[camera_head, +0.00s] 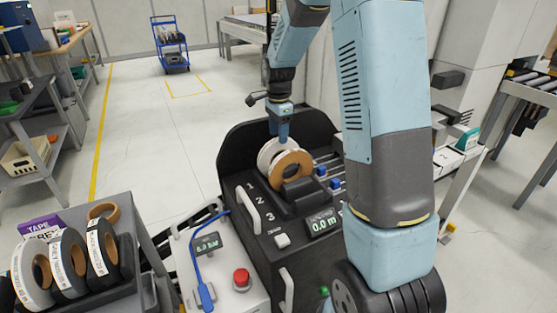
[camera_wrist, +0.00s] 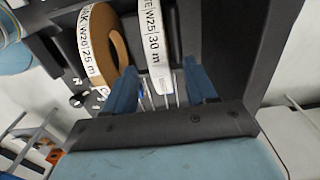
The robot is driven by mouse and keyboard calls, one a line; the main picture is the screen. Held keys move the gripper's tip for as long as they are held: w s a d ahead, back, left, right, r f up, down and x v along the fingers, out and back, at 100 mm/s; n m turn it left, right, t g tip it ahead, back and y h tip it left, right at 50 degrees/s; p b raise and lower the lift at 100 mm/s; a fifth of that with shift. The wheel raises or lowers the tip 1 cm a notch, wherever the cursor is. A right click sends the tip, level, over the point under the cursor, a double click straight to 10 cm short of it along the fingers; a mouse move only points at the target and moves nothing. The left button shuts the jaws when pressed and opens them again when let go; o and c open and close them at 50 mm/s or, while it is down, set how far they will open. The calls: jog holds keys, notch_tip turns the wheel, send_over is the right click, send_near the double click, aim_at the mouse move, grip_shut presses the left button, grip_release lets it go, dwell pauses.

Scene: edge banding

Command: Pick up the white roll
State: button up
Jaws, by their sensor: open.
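A white roll (camera_head: 265,153) stands upright on the black machine, beside a tan-brown roll (camera_head: 292,165) that partly covers it. In the wrist view the white roll (camera_wrist: 155,38) shows edge-on, with a label reading "W25/30 m". The tan-brown roll (camera_wrist: 98,45) stands to its left there, labelled "W20/25 m". My gripper (camera_head: 282,136) points down at the top of the rolls. In the wrist view its two blue fingers (camera_wrist: 160,72) are apart, with the white roll's band showing between them. I cannot tell whether they touch it.
The black machine (camera_head: 235,165) has a raised back wall around the rolls. A rack at front left holds several rolls, the nearest one white-sided (camera_head: 33,276). A control box with a red button (camera_head: 241,277) stands between. Open floor lies behind, with a blue cart (camera_head: 171,45).

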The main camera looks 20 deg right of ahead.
jog(key=shift+d+f, duration=0.15)
jog(key=shift+f, duration=2.5)
grip_shut()
